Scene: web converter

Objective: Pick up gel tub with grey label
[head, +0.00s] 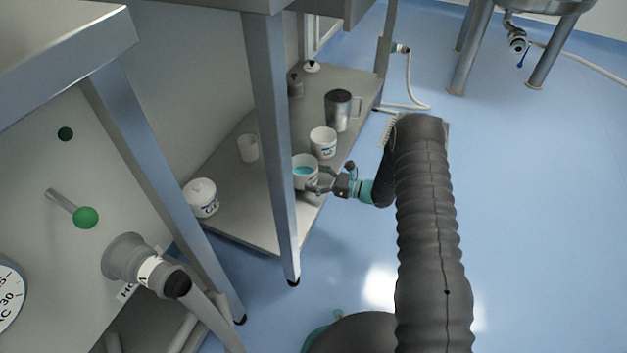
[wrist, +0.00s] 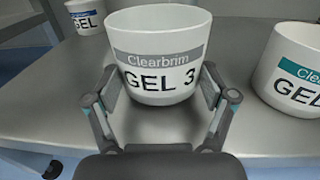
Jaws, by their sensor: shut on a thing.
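The gel tub with the grey label is a white tub (wrist: 158,50) reading "Clearbrim GEL 3" in the wrist view, between my gripper's fingers (wrist: 158,103). In the head view this tub (head: 304,180) is at the near edge of the low shelf, with teal gel inside. My gripper (head: 322,183) is shut on it from the right, both fingers against its sides. It looks upright. I cannot tell whether its base is clear of the shelf.
A teal-labelled gel tub (wrist: 292,75), also in the head view (head: 323,142), stands close by. A table leg (head: 272,130) rises close to the held tub.

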